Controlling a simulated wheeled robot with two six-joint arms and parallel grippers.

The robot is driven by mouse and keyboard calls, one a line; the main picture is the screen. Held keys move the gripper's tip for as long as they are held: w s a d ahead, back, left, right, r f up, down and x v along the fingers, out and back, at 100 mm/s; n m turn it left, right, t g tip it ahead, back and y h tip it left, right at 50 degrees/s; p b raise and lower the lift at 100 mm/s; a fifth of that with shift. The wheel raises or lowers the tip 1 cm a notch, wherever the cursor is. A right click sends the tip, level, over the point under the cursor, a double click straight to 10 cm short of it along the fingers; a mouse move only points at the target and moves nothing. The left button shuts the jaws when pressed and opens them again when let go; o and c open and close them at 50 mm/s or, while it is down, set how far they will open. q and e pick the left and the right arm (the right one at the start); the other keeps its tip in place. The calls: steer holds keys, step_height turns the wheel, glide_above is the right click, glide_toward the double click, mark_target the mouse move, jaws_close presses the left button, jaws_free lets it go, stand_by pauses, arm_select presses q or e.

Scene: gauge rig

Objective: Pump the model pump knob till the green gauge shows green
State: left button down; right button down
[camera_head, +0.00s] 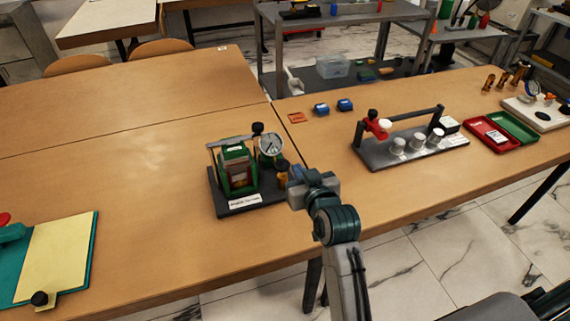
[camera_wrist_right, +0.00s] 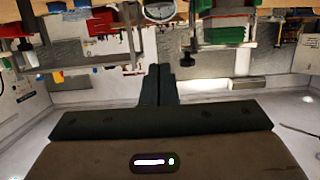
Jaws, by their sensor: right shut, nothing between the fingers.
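The model pump is a green housing (camera_head: 236,170) on a dark base plate (camera_head: 232,207) with a white label, near the table's front edge. A round white-faced gauge (camera_head: 271,147) stands at its right; the needle reading is too small to tell. A black knob (camera_head: 257,128) tops the rig and an orange-yellow part (camera_head: 283,166) sits below the gauge. My right gripper (camera_head: 294,178) is shut and empty, just right of the rig, partly covering its right side; I cannot tell whether it touches. Its closed fingers (camera_wrist_right: 158,86) show in the wrist view, with a gauge (camera_wrist_right: 160,11) beyond.
A grey rig with a red clamp (camera_head: 377,124) and white cylinders stands to the right. Beyond it lie red and green trays (camera_head: 490,134). Two blue blocks (camera_head: 321,109) sit behind. A teal board with a yellow sheet (camera_head: 60,258) lies left. Table between is clear.

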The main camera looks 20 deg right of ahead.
steer(key=p, duration=0.2)
glide_above(286, 165)
steer(key=s, duration=0.2)
step_height(286, 165, down, 2)
steer(key=f, duration=0.2)
steer(key=shift+w+a+f, duration=0.2)
steer(key=shift+a+f, duration=0.05)
steer(key=shift+f, duration=0.55)
steer(key=shift+s+f, duration=0.1)
steer(key=shift+f, duration=0.35)
